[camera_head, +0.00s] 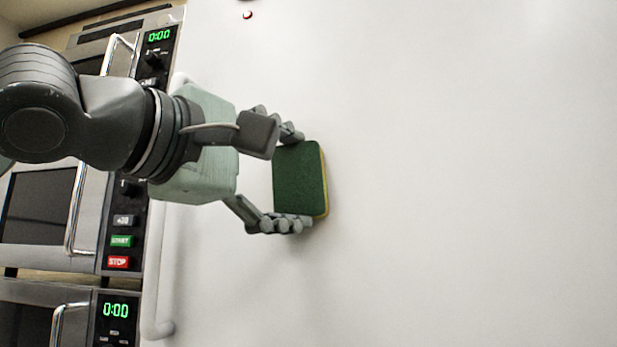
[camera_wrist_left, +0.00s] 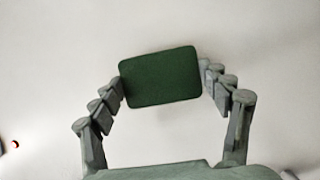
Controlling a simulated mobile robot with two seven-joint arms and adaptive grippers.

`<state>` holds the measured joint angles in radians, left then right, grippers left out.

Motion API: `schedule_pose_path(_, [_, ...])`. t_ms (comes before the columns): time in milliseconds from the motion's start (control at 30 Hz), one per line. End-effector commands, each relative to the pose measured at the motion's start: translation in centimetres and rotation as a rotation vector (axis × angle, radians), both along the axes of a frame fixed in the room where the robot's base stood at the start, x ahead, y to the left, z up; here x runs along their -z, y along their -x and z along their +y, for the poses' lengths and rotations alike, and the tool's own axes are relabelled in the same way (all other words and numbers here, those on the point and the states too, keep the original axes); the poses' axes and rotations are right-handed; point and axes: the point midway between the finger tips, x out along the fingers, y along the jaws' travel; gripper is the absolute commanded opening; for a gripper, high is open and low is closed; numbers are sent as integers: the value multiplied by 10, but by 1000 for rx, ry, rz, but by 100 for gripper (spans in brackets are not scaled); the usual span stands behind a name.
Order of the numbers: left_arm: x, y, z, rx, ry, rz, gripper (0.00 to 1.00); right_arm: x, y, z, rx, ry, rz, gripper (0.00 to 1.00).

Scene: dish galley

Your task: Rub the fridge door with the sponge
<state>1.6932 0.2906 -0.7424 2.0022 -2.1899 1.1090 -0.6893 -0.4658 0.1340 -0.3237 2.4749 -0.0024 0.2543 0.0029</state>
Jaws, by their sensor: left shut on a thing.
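The sponge (camera_head: 299,180) has a dark green face and a thin yellow layer at its right edge. My left gripper (camera_head: 298,178) is shut on it, with one finger at its top edge and one at its bottom edge. The yellow side faces the white fridge door (camera_head: 470,180) and appears to be against it, though the contact itself is hidden. In the left wrist view, the green face of the sponge (camera_wrist_left: 160,77) sits between the two fingers, slightly tilted, with the white door behind. My right gripper is not in view.
Stacked microwaves (camera_head: 40,205) with green displays and buttons stand at the left. A white vertical handle (camera_head: 152,290) runs along the door's left side, behind my left gripper. A small red dot (camera_head: 247,15) is near the door's top. The door to the right is bare.

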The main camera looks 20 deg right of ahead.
Motion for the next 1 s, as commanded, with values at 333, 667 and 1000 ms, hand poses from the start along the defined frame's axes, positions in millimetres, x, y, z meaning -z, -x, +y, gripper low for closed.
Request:
schedule_pose_path(333, [-16, -5, 5, -10, 2, 0, 53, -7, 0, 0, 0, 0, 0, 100])
schedule_pose_path(667, [-15, 6, -7, -3, 1, 0, 53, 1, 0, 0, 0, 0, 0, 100])
schedule_pose_path(1000, [-15, 21, -27, -4, 0, 0, 53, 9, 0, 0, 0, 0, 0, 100])
